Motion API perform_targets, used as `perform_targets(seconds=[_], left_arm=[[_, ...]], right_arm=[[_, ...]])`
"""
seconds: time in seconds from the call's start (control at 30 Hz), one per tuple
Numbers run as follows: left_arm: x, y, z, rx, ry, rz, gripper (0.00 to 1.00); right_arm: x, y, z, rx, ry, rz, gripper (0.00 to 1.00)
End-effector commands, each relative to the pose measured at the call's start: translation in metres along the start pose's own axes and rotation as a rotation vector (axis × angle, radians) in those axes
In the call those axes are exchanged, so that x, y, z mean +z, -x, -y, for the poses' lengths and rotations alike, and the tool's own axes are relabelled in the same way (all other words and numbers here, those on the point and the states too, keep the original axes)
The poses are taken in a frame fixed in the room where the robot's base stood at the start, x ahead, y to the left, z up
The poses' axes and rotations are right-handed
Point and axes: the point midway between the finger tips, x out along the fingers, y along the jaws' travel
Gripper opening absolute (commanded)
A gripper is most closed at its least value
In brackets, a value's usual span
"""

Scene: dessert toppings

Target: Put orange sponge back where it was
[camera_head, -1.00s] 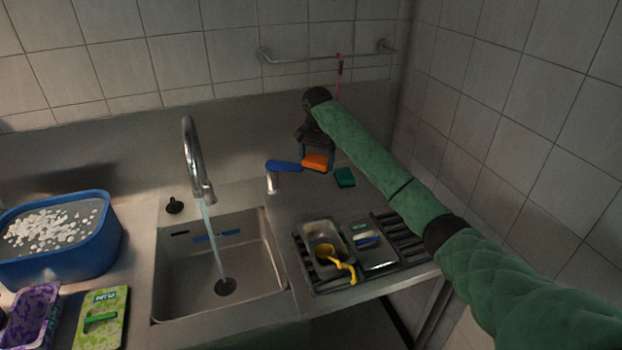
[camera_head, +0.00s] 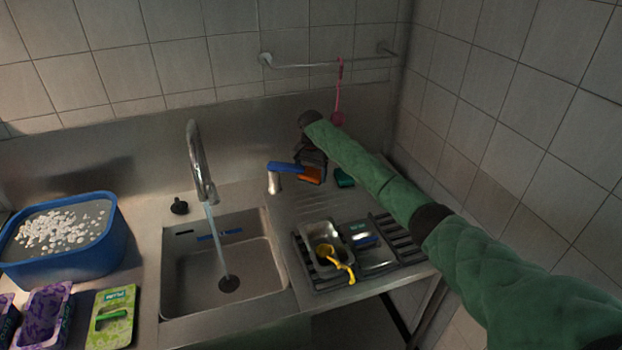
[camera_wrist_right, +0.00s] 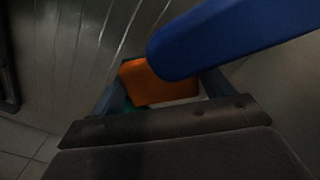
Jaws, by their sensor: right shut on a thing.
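The orange sponge (camera_head: 309,175) is between the fingers of my right gripper (camera_head: 314,172), low over the counter behind the drying rack. In the right wrist view the orange sponge (camera_wrist_right: 155,84) sits between the two fingers, partly covered by a blue handle (camera_wrist_right: 230,38). My right gripper is shut on the sponge. A green sponge (camera_head: 344,178) lies on the counter just to the right of it. I cannot tell whether the orange sponge touches the counter. My left gripper is not in view.
The blue-handled lever (camera_head: 285,167) stands on a metal post left of the gripper. The sink (camera_head: 180,290) has a running tap (camera_head: 196,150). The drying rack (camera_head: 305,262) holds a metal tray (camera_head: 322,232) and yellow scoop (camera_head: 346,268). A pink utensil (camera_head: 338,100) hangs from the wall rail.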

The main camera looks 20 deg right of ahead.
Motion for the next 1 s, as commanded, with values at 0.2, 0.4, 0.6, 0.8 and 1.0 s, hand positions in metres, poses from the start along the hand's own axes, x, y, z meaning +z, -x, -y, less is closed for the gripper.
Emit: perform_targets(seconds=[0.2,0.4,0.6,0.8,1.0], left_arm=[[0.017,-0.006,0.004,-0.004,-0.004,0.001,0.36],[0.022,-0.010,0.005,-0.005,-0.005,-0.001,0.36],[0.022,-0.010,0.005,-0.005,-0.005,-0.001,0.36],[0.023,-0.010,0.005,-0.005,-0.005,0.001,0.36],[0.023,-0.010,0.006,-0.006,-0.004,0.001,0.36]], right_arm=[[0.000,-0.025,-0.001,0.003,-0.001,0.002,0.61],[0.000,-0.036,-0.001,0.002,0.000,0.001,0.61],[0.000,-0.036,-0.001,0.001,0.000,0.001,0.61],[0.000,-0.037,-0.001,0.001,0.000,0.001,1.00],[0.000,-0.037,-0.001,0.001,0.000,0.000,1.00]])
